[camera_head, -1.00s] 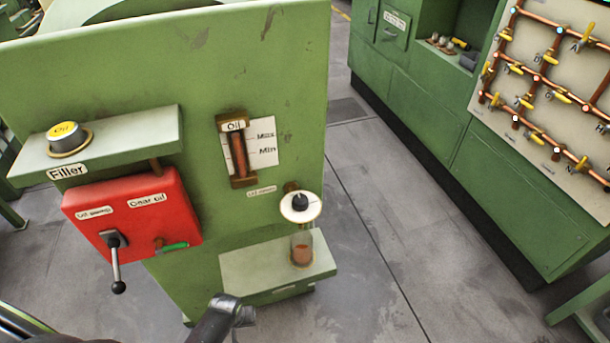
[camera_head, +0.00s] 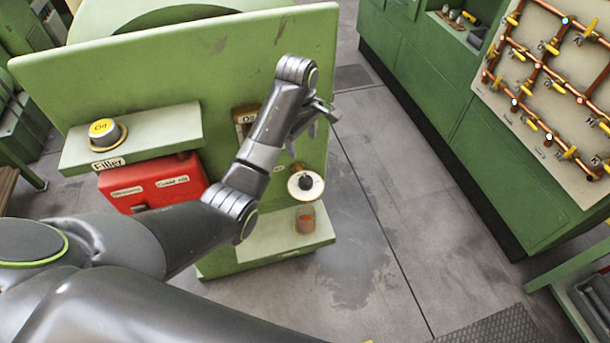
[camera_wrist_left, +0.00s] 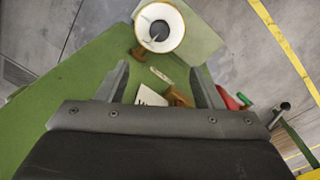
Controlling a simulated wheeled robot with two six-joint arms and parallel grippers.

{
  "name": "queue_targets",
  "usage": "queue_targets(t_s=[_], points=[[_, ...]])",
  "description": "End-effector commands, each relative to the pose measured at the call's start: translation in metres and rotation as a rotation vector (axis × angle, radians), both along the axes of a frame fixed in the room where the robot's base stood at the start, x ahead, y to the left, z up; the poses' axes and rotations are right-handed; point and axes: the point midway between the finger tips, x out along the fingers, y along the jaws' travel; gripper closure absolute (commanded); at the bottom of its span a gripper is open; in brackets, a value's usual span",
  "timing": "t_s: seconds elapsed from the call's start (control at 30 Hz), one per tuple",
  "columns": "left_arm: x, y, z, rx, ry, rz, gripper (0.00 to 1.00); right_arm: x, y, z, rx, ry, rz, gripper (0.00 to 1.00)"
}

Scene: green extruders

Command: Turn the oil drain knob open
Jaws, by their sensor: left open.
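The oil drain knob (camera_head: 306,183) is a small black knob on a round white disc, low on the right of the green machine panel (camera_head: 230,60). In the left wrist view the knob (camera_wrist_left: 158,30) sits inside the white disc, beyond my fingertips at the top. My left gripper (camera_head: 302,140) is in front of the panel, a little above the knob and apart from it. In the left wrist view its two fingers (camera_wrist_left: 158,72) are spread with nothing held between them. My right gripper is not in view.
A glass jar with reddish oil (camera_head: 305,219) stands on a pale ledge (camera_head: 262,246) below the knob. The red box (camera_head: 150,184) and yellow filler cap (camera_head: 104,130) are at left. My left arm partly hides the oil gauge. A pipe board (camera_head: 560,75) stands far right.

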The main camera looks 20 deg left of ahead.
Motion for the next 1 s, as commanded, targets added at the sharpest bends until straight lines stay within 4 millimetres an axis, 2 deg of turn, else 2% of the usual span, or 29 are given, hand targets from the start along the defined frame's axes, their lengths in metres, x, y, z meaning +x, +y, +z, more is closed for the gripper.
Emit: queue_targets(t_s=[0.3, 0.37, 0.5, 0.8, 1.0], points=[[0.002, -0.001, -0.036, -0.001, 0.001, 0.000, 0.39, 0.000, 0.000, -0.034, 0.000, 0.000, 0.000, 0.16], [0.001, -0.002, -0.042, -0.001, 0.007, 0.001, 0.39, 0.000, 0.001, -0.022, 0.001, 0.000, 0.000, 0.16], [0.003, -0.002, -0.073, 0.000, 0.008, 0.001, 0.39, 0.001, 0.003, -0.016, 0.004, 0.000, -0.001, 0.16], [0.007, -0.003, -0.131, 0.000, 0.004, 0.000, 0.39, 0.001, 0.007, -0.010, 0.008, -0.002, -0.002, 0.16], [0.009, -0.004, -0.157, 0.000, 0.002, -0.001, 0.39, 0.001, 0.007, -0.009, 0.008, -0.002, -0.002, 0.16]])
